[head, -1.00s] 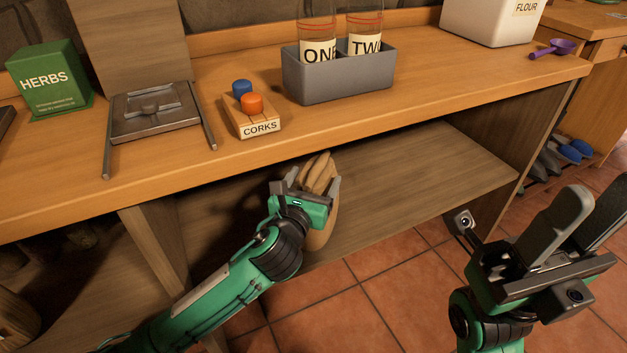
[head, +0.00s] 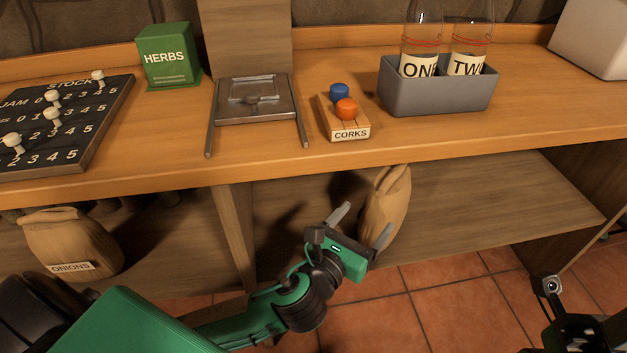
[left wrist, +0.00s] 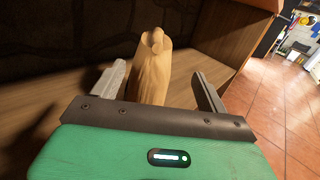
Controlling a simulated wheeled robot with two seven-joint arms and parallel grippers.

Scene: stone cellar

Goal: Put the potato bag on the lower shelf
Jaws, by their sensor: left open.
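The potato bag (head: 385,208), tan with a gathered top, stands roughly upright on the lower shelf (head: 465,200), near its front edge. Its label does not show. My left gripper (head: 364,224) is open at the bag's left front, with its fingertips close to it. In the left wrist view the bag (left wrist: 153,72) rises beyond and between the spread fingers (left wrist: 160,88), with gaps on both sides. Its lower part is hidden behind the gripper. Only part of my right gripper's body shows at the lower right of the head view; its fingers are out of frame.
An upright divider (head: 235,235) parts this bay from the left one, where an onions bag (head: 72,243) sits. The counter (head: 240,165) overhangs the shelf, carrying a corks block (head: 345,120) and a grey bottle holder (head: 437,93). The shelf right of the potato bag is clear.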

